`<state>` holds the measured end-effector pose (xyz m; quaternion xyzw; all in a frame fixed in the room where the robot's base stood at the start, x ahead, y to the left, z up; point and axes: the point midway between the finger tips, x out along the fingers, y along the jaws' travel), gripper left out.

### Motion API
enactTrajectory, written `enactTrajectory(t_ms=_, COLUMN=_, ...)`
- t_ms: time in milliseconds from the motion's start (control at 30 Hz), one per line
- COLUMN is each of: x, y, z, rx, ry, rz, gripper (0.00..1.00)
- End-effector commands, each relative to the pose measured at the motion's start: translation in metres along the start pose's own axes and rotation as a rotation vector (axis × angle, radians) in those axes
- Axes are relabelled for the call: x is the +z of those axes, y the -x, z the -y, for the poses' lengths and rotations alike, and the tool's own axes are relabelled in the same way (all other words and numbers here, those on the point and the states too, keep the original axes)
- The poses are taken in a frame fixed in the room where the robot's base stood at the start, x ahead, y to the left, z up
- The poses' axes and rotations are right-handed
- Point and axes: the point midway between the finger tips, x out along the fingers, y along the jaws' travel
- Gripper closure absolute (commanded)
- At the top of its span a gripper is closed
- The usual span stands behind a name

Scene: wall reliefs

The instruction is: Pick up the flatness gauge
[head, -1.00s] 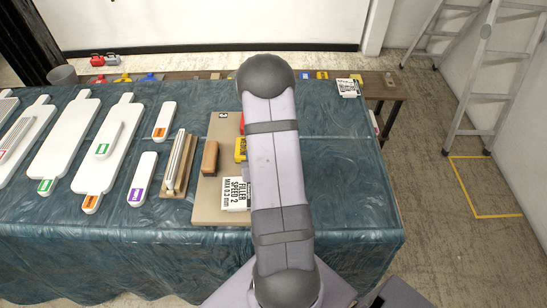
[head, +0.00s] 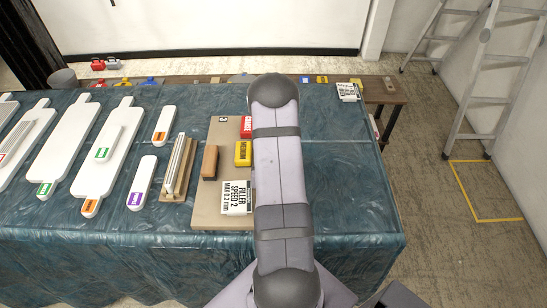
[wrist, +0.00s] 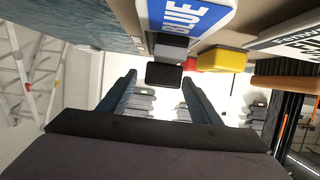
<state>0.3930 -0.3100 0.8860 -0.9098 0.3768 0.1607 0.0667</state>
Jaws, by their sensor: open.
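No label in view reads flatness gauge. The likeliest match is a slim metal bar (head: 178,160) lying on a wooden stand (head: 167,193), left of the beige board in the head view; I cannot be sure. My gripper (wrist: 159,78) shows in the wrist view with its two fingers apart and nothing clearly held between them. A dark block (wrist: 163,73) shows beyond and between the fingertips; I cannot tell its distance. In the head view my arm hides the gripper and whatever lies behind it.
The beige board (head: 208,222) bears a brown wooden block (head: 209,161), a yellow block (head: 243,153), a red block (head: 246,127) and a filler card (head: 237,197). White paddles (head: 105,150) fill the table's left. A block marked BLUE (wrist: 185,18) is close in the wrist view.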

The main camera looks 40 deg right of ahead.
Motion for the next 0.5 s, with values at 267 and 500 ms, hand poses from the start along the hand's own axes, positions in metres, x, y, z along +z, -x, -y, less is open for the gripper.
enactTrajectory(t_ms=267, x=0.001, y=-0.021, z=0.001, rx=0.000, ry=0.000, rz=0.000, gripper=0.42)
enactTrajectory(t_ms=500, x=0.003, y=-0.045, z=0.001, rx=0.000, ry=0.000, rz=0.000, gripper=0.42)
